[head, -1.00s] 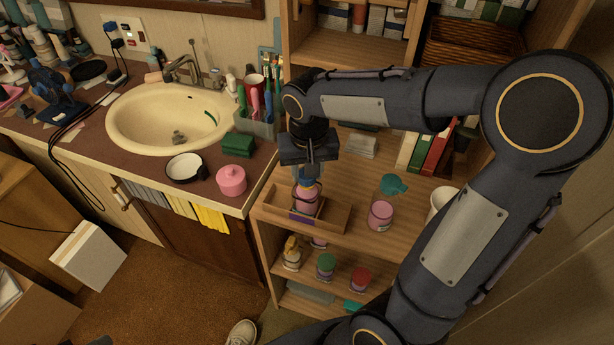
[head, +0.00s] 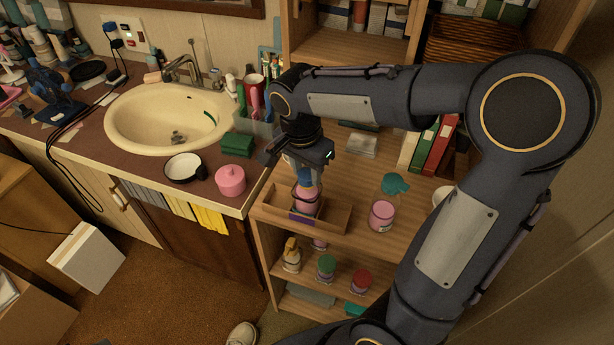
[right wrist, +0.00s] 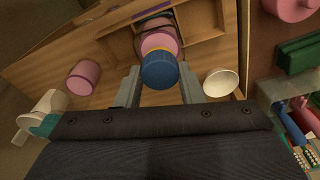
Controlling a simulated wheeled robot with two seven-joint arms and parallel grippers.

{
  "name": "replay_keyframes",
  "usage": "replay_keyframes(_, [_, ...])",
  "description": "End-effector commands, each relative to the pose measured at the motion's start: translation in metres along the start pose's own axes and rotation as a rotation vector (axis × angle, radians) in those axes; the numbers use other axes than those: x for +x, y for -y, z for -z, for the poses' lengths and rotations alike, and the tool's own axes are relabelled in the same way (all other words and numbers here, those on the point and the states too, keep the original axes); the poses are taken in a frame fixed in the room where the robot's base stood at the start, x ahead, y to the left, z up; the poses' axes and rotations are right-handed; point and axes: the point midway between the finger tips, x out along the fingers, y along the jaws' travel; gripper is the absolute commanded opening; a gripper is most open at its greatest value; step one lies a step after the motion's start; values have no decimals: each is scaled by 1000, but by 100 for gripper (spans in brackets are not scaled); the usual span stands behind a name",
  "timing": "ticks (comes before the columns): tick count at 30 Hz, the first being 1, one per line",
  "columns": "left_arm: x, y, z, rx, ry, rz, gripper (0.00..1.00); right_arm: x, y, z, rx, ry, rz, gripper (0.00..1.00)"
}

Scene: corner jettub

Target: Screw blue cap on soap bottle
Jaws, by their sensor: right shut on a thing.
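The pink soap bottle (head: 306,199) stands upright in a wooden tray (head: 334,219) on the shelf top, with a dark band around it. The blue cap (head: 305,176) is at the bottle's top; it also shows in the right wrist view (right wrist: 159,71), in line with the pink bottle (right wrist: 160,42) and a yellow ring between them. My right gripper (head: 305,181) comes down from above and is shut on the blue cap, with a finger on each side of it. The cap's threads are hidden. My left gripper is not in view.
To the right of the tray stand a pink jar (head: 382,216) and a teal pump top (head: 394,184). A white cup (head: 441,197) is partly behind my arm. The counter at left holds a pink lidded pot (head: 230,180) and a green sponge (head: 237,145). Bottles stand on the shelf below.

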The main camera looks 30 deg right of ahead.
Motion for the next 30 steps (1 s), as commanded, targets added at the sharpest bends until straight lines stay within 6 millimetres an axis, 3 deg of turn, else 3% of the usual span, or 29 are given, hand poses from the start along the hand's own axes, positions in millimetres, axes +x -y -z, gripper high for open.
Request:
replay_keyframes(10, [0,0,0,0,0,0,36,0,0,0,52,0,-5,13])
replay_keyframes(11, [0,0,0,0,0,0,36,0,0,0,51,0,-5,37])
replay_keyframes(16, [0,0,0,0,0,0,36,0,0,0,50,0,-5,59])
replay_keyframes(25, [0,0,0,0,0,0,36,-2,0,0,50,0,-5,60])
replay_keyframes(30, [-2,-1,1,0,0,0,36,-22,1,0,50,0,-1,60])
